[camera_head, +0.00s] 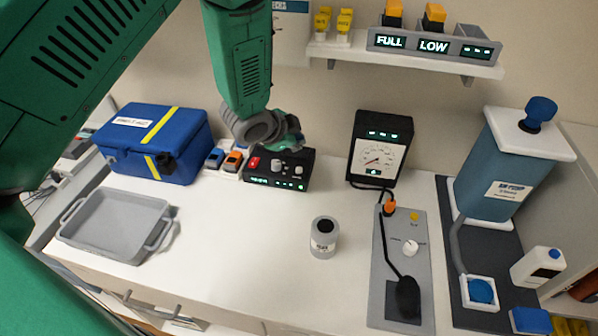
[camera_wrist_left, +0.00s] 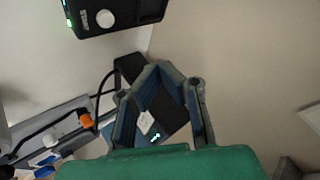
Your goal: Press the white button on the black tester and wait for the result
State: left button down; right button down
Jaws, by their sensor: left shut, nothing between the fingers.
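The black tester (camera_head: 264,181) is a low box on the white counter, with lit green readouts along its front, a red patch and small pale controls on top. In the left wrist view part of the tester (camera_wrist_left: 134,13) shows at the top, with a round white button (camera_wrist_left: 105,18). My left gripper (camera_head: 289,142) is above the tester's back edge in the head view, partly hiding its top. In the left wrist view its fingers (camera_wrist_left: 160,68) meet at the tips, empty, and appear apart from the button. My right gripper is not in view.
A black dial gauge (camera_head: 378,155) stands right of the tester, also behind the fingers in the left wrist view. A blue case (camera_head: 190,140) and grey tray (camera_head: 115,222) are left. A small jar (camera_head: 324,240) stands in front. A shelf (camera_head: 400,57) is above.

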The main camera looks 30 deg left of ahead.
aim_at(299, 169)
pick_arm(q)
notch_tip(299, 169, down, 5)
jog(key=b, duration=0.3)
jog(key=shift+d+f+b, duration=0.15)
jog(key=shift+f+b, duration=0.05)
jog(key=shift+b, duration=0.2)
jog(key=shift+f+b, duration=0.4)
jog(key=shift+f, duration=0.25)
jog(key=shift+f, duration=0.1)
jog(key=shift+f, duration=0.25)
jog(key=shift+f+b, duration=0.5)
dwell(0.9)
jog(key=shift+r, duration=0.1)
jog(key=shift+r+p, duration=0.8)
jog(key=shift+r, duration=0.05)
